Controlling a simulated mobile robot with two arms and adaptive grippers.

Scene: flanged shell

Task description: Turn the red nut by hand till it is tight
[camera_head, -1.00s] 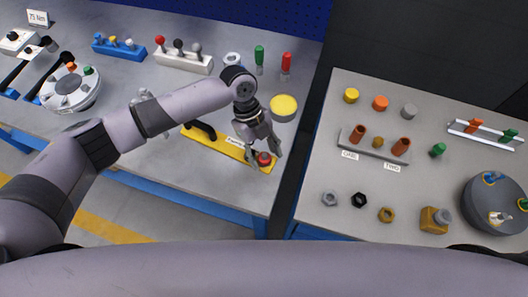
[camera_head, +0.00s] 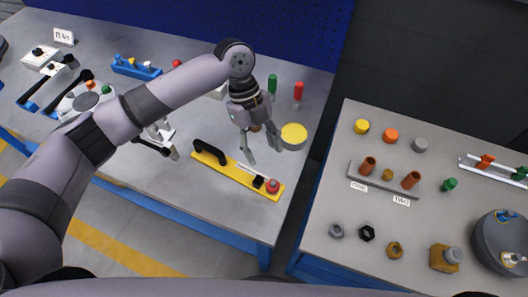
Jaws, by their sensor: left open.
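A red nut-like piece (camera_head: 272,186) sits at the right end of a yellow plate (camera_head: 224,172) on the left bench. A black block (camera_head: 258,181) and a white label strip stand beside it, and a black handle (camera_head: 208,152) is at the plate's other end. My left gripper (camera_head: 264,154) is open and empty, with its fingers apart. It is above and behind the red piece in the picture, clear of it. Its exact height cannot be told. My right gripper is not in view.
A yellow disc (camera_head: 294,136) stands close behind the left gripper. Green (camera_head: 272,84) and red (camera_head: 298,91) handled tools stand farther back. A gap separates this bench from the right bench (camera_head: 312,222), which carries loose nuts and a peg holder (camera_head: 385,176).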

